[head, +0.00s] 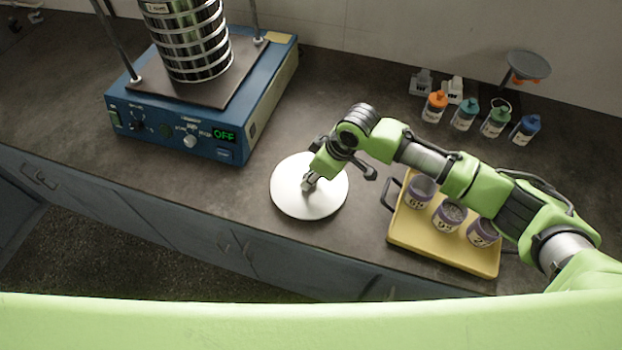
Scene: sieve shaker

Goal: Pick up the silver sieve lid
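A round, pale, shiny disc, which looks like the silver sieve lid (291,198), lies at the counter's front, right of the blue shaker. My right arm comes in from the right, and my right gripper (308,185) is over the middle of the disc. Its fingertips appear to be at the disc's centre. The gripper covers that centre, so I cannot tell whether a knob is between the fingers or whether they are shut. My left gripper is not in view.
The blue sieve shaker (176,132) reads OFF and carries a sieve stack (195,45). A yellow tray (440,257) with purple-banded cups stands right of the disc, partly under my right arm. Several capped bottles (464,115) and a grey funnel (528,64) stand behind.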

